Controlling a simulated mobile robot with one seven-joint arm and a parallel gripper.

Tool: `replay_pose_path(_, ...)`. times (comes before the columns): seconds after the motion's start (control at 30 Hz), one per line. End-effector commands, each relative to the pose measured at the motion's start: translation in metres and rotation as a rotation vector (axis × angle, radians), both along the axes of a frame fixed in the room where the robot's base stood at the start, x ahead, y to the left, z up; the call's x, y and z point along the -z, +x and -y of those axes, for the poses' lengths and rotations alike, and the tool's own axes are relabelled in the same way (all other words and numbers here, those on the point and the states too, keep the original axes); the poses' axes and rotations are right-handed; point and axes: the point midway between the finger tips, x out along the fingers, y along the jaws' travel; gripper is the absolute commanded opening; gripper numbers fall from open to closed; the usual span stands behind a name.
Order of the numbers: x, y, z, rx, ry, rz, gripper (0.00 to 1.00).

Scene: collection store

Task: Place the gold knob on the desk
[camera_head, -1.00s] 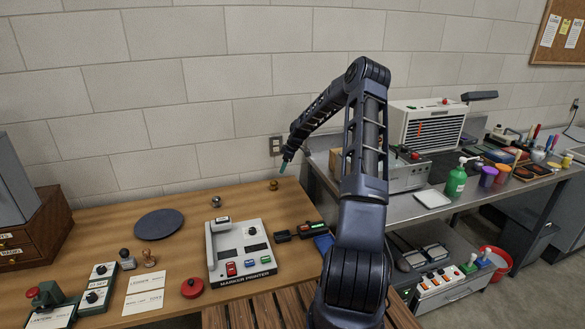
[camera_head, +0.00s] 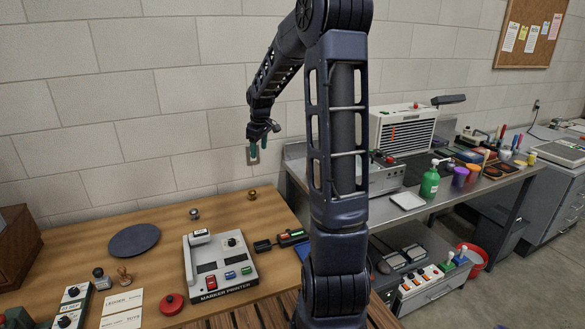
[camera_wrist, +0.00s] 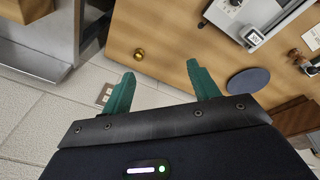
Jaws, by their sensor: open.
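The small gold knob (camera_head: 252,194) stands on the wooden desk (camera_head: 226,207) near its back right corner. It also shows in the wrist view (camera_wrist: 139,54), beyond and between my fingertips. My gripper (camera_head: 259,146) is above the knob in the head view, in front of the wall and clear of the desk. In the wrist view my gripper (camera_wrist: 160,68) shows its two green fingers spread apart with nothing between them. The knob is apart from the fingers.
A silver knob (camera_head: 194,213), a dark round mat (camera_head: 134,240), a marker printer (camera_head: 216,265) and a red-topped stamp (camera_head: 172,304) occupy the desk. A metal bench (camera_head: 432,200) stands to the right. Bare desk surrounds the gold knob.

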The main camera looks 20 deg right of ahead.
Motion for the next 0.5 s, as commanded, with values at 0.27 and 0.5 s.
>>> replay_pose_path(0.27, -0.049, -0.079, -0.009, 0.152, -0.023, 0.043, 0.6)
replay_pose_path(0.5, -0.077, -0.149, -0.013, 0.291, -0.011, 0.086, 0.6)
